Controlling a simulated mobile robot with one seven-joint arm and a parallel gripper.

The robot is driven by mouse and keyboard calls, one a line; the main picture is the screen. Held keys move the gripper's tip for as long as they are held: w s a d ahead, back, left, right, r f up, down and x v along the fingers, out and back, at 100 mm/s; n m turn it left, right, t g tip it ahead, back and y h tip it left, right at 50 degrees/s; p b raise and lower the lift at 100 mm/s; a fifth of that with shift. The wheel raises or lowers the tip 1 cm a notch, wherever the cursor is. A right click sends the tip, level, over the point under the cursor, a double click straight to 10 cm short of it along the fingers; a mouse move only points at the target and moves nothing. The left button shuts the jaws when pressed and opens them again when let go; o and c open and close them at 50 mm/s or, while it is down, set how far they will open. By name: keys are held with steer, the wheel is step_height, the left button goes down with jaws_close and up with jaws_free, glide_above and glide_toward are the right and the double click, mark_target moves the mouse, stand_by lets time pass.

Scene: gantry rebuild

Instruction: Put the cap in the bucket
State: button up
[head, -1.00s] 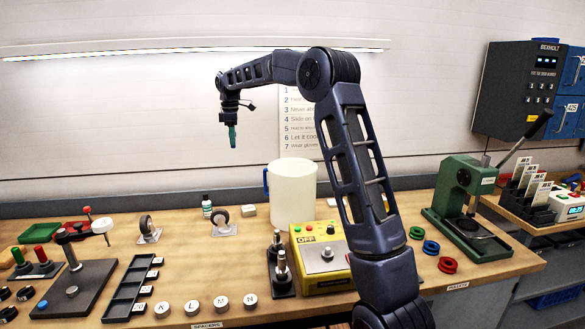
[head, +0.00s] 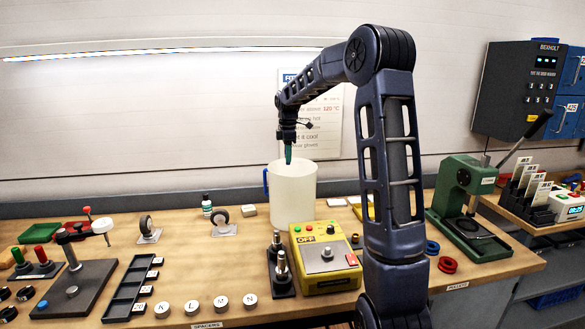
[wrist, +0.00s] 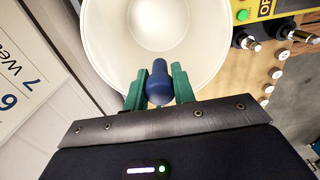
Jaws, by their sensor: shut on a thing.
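The cap (wrist: 159,92) is a dark blue, rounded piece with a narrower end, seen in the wrist view between two green fingers. My gripper (wrist: 158,74) is shut on it. In the head view my gripper (head: 288,155) points down just above the mouth of the bucket, and the cap is too small to make out there. The bucket (head: 293,197) is a white, open-topped container with a blue handle, upright on the bench. In the wrist view the bucket (wrist: 105,35) lies below the cap, its pale inside and floor visible, and looks empty.
A yellow control box (head: 325,262) stands right in front of the bucket, with black-based metal posts (head: 281,272) beside it. A green press (head: 468,205) stands to the right. Casters (head: 222,222), a black tray (head: 132,288) and lettered round spacers (head: 220,303) lie to the left.

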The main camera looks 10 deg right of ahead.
step_height(320, 180, down, 25)
steer(key=shift+f, duration=0.1)
stand_by(0.7)
steer(key=shift+f, duration=0.1)
steer(key=o, duration=1)
steer(key=shift+c, duration=0.2)
step_height(320, 180, up, 12)
steer(key=shift+r, duration=0.2)
